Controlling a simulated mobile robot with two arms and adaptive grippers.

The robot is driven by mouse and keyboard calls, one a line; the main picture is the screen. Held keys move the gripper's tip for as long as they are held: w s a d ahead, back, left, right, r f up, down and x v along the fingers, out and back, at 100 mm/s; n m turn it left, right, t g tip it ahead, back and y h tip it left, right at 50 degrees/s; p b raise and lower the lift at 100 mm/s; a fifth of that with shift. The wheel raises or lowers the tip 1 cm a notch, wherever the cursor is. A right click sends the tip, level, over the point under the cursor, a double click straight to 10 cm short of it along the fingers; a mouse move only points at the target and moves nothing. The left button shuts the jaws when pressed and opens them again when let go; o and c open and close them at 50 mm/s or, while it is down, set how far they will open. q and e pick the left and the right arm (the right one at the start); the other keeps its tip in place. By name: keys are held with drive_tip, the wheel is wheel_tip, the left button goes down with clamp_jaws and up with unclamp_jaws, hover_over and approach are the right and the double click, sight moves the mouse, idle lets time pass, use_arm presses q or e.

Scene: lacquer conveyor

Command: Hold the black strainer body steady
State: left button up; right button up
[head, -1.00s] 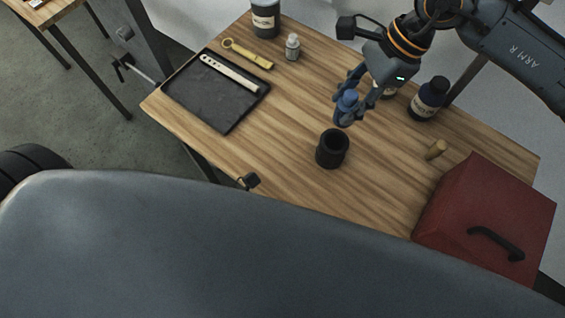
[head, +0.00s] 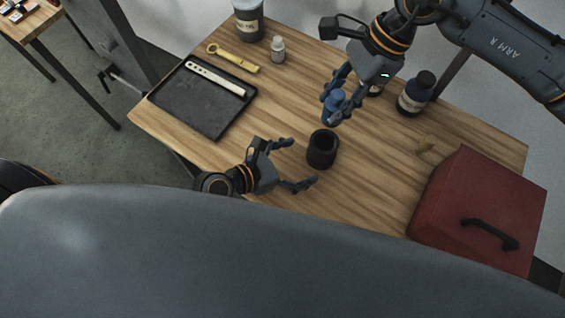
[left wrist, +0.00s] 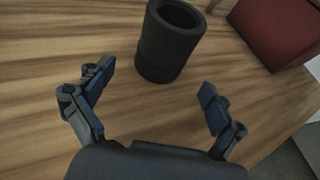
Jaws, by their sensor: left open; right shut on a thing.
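The black strainer body (head: 322,150) stands upright on the wooden table, its open top showing. My left gripper (head: 300,163) is open and empty, just left of the strainer body, with its fingers pointing toward it. In the left wrist view the strainer body (left wrist: 168,45) stands beyond the open fingertips of my left gripper (left wrist: 155,80), not between them. My right gripper (head: 333,105) is shut on a blue piece (head: 332,108) and holds it above and slightly behind the strainer body.
A dark tray (head: 190,108) holding a pale strip (head: 215,78) lies at left. A red box (head: 470,195) with a black handle is at right.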

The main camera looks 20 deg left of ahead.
sight(309, 158)
use_arm(q)
drive_tip(key=x, duration=0.4)
drive_tip(key=shift+w+d+f, duration=0.2)
drive_tip(key=shift+d, duration=0.1)
drive_tip(key=c, duration=1.5)
use_arm(e)
drive_tip(key=shift+f, duration=1.5)
